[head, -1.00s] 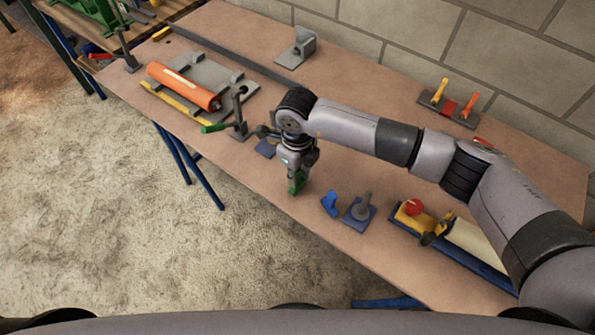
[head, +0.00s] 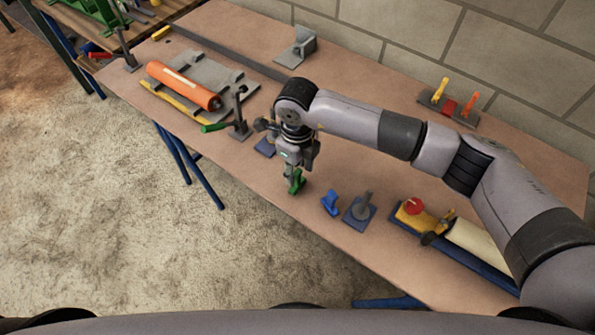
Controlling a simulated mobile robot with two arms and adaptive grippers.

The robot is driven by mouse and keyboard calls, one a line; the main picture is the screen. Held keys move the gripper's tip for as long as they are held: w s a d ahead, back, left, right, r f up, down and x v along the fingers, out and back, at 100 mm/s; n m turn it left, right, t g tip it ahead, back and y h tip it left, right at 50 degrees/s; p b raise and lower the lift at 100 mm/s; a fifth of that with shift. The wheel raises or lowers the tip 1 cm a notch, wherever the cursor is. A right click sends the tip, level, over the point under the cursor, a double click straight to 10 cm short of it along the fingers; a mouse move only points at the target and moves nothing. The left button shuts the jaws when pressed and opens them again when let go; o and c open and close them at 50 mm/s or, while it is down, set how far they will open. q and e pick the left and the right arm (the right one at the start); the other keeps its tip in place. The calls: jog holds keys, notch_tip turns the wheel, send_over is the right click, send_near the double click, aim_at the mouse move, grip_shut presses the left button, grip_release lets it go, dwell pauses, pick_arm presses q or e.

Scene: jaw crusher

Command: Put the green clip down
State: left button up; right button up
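The green clip (head: 297,182) stands on the brown workbench (head: 250,187) near its front edge, left of a small blue clip (head: 330,202). My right gripper (head: 298,168) points down just above and around the top of the green clip. Its fingers look spread apart, with the clip's upper part showing below and between them. Whether a finger still touches the clip is too small to tell. My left gripper is not in view.
A grey post on a dark blue plate (head: 360,212) stands right of the blue clip. A yellow-and-blue assembly (head: 440,225) is at the right. The bench behind my arm is mostly clear.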

notch_tip(320, 180, up, 10)
jog(key=b, duration=0.1)
jog(key=shift+s, duration=0.1)
dwell(0.6)
